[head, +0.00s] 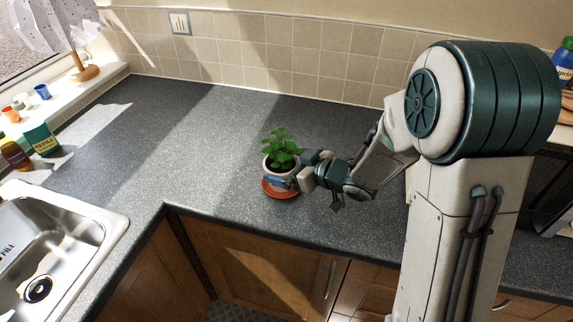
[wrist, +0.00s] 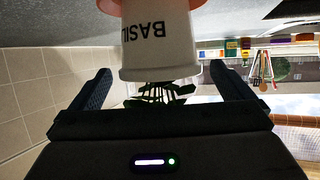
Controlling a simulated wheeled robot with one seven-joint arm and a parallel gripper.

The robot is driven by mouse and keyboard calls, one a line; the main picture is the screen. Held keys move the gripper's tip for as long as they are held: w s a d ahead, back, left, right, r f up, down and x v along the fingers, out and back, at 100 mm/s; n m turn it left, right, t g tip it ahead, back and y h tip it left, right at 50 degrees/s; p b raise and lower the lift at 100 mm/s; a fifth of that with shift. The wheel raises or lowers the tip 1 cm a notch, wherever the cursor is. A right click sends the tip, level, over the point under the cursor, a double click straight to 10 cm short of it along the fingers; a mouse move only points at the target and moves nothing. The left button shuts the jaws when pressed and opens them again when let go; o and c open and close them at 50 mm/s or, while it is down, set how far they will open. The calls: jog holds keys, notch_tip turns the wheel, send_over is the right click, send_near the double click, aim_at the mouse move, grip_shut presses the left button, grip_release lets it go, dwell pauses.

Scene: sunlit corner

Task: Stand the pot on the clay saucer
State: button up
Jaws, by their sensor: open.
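The pot (head: 267,168) is white, with a green basil plant, and stands upright on the clay saucer (head: 279,193) on the counter. In the wrist view, which is upside down, the pot (wrist: 156,45) shows the word BASIL, and the orange saucer (wrist: 196,20) shows at its base. My gripper (head: 296,174) reaches in from the right at the pot's height. In the wrist view my gripper (wrist: 162,76) is open, with one finger on either side of the pot and a visible gap on both sides.
A steel sink (head: 60,240) is at the left.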

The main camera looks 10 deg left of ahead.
jog(key=v, duration=1.1)
jog(key=shift+d, duration=0.1)
